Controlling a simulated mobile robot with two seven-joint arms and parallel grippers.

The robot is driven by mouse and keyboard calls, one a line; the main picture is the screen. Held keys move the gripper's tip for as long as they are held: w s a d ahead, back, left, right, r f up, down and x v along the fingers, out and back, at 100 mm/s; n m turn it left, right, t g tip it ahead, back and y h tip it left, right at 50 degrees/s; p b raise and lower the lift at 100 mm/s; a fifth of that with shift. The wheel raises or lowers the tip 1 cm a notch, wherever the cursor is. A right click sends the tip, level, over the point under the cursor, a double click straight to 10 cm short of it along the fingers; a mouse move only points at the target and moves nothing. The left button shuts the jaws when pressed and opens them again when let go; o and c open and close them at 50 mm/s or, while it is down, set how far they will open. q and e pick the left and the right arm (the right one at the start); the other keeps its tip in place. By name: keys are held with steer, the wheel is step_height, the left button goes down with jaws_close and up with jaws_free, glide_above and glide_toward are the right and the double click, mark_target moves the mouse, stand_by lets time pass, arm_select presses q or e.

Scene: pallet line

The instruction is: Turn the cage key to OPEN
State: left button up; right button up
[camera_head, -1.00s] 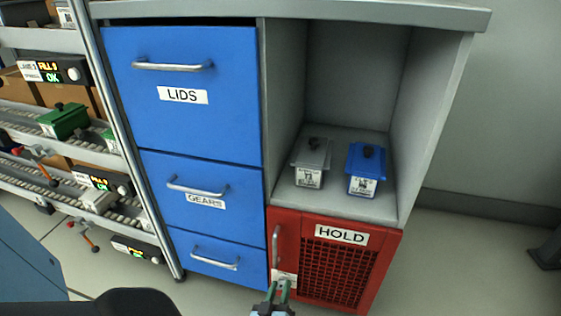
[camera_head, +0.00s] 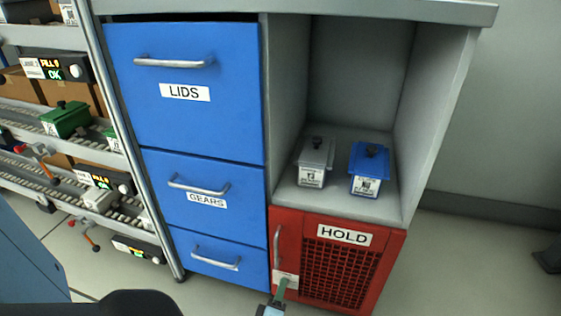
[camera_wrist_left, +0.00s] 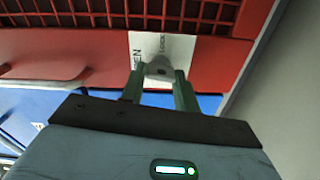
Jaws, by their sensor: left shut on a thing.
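The red HOLD cage (camera_head: 292,238) stands low under the grey shelf, its mesh door closed, with a handle on its left. A white key plate (camera_head: 291,278) sits at the door's lower left. In the left wrist view the plate (camera_wrist_left: 185,48) shows lettering partly readable as OPEN and LOCK. The grey key (camera_wrist_left: 159,68) sits on the plate between the two green fingers. My left gripper (camera_head: 280,286) is shut on the key; in the left wrist view its fingers (camera_wrist_left: 158,82) flank it. The key's exact angle is hard to tell. My right gripper is not in view.
Blue LIDS and GEARS drawers (camera_head: 185,125) with bar handles are closed left of the cage. A grey box (camera_head: 315,160) and a blue box (camera_head: 369,169) stand on the shelf above. A roller rack (camera_head: 120,110) is at left.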

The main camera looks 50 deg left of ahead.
arm_select(q)
steer(key=shift+f+n, duration=0.1)
steer(key=shift+n, duration=0.7)
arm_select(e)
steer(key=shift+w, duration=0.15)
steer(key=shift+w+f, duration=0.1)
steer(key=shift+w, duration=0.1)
arm_select(q)
steer(key=o, duration=1)
steer(key=shift+c, duration=0.2)
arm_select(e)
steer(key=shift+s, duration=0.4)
arm_select(q)
steer(key=shift+s+d, duration=0.1)
steer(key=p+v, duration=0.2)
steer(key=v, duration=0.5)
steer(key=shift+s+d+p, duration=0.15)
steer(key=shift+s+p, duration=0.15)
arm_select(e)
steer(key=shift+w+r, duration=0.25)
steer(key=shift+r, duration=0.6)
